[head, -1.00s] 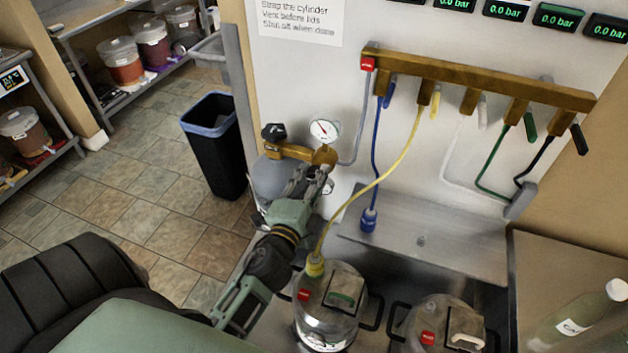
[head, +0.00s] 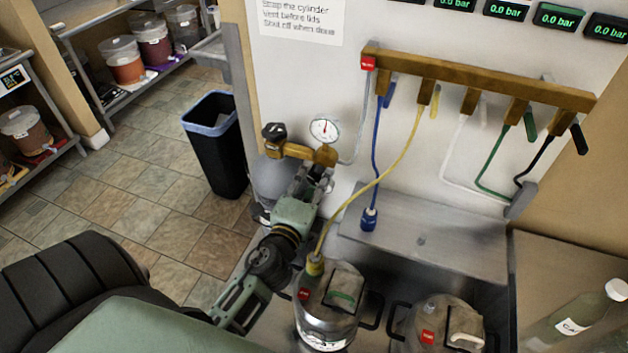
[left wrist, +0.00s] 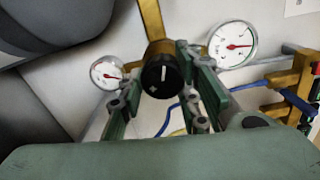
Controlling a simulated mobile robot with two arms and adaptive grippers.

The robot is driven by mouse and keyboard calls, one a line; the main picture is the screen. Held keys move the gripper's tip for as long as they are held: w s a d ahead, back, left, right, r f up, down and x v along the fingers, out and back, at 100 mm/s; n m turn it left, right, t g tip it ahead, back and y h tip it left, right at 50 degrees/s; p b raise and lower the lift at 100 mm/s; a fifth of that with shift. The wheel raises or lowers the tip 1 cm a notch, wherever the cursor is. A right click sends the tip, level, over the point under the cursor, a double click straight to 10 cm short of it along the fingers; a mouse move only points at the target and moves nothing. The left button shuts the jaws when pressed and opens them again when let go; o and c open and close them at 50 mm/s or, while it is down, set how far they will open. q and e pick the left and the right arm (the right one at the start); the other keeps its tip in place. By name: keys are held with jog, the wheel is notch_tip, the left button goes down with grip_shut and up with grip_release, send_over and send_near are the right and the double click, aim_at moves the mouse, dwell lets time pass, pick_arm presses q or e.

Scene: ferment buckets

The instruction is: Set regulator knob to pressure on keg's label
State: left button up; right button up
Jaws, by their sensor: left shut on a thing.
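The brass regulator (head: 300,152) sits on the grey gas cylinder (head: 275,180) by the wall. Its black knob (left wrist: 160,75) with a white mark lies between the fingers of my left gripper (left wrist: 158,82), which is shut on it. In the head view my left gripper (head: 312,178) hides the knob. The large gauge (head: 325,129) stands above; in the left wrist view it (left wrist: 233,44) and a small gauge (left wrist: 106,73) flank the knob. A keg (head: 328,312) with a yellow hose stands in the sink; its label (head: 325,344) is cut off and unreadable. My right gripper is out of view.
A second keg (head: 440,325) stands beside the first. A brass manifold (head: 480,80) with coloured hoses hangs on the wall, under displays reading 0.0 bar. A black bin (head: 215,145) stands left of the cylinder. A bottle (head: 575,318) is at the right.

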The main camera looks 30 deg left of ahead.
pick_arm(q)
jog(key=shift+s+d+f, duration=0.1)
jog(key=shift+s+f, duration=0.05)
jog(key=shift+f, duration=0.35)
jog(key=o, duration=1)
jog(key=shift+o, duration=0.3)
jog(key=shift+r, duration=0.15)
jog(key=shift+r, duration=0.1)
jog(key=v, duration=0.7)
jog(key=shift+s, duration=0.15)
